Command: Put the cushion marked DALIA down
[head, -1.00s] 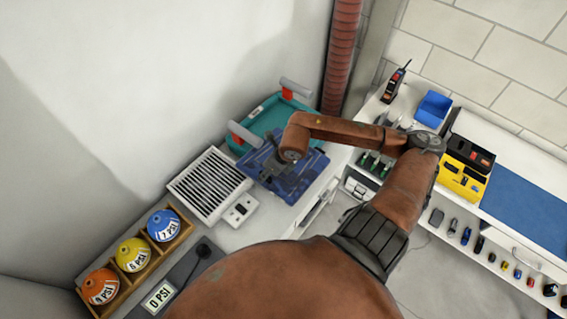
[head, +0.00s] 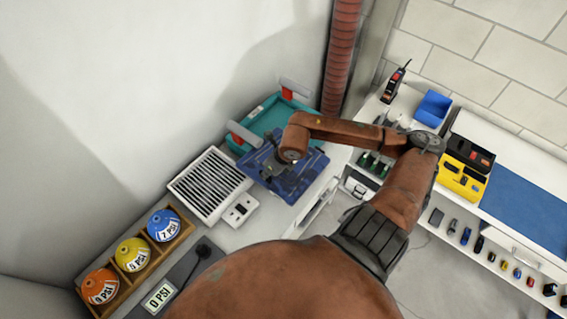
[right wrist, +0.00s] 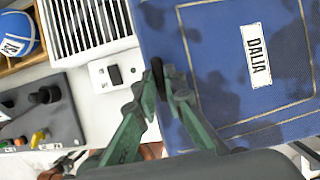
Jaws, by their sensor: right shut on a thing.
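The cushion (head: 291,186) is blue with darker patches and a pale border line. Its white label reads DALIA in the right wrist view (right wrist: 285,100). My right gripper (head: 270,168) is at the cushion in the head view. In the right wrist view its green fingers (right wrist: 160,85) are closed on the cushion's left edge. The cushion lies over the counter, beside a teal tray and a grille unit. I cannot tell whether its underside touches the surface. My left gripper is not in view.
The teal tray (head: 262,122) has grey and red handles. The white grille unit (head: 210,185) and a switch box (head: 239,209) stand left of the cushion. A wooden rack (head: 143,268) holds marked balls. A yellow case (head: 460,178) stands on the right-hand bench.

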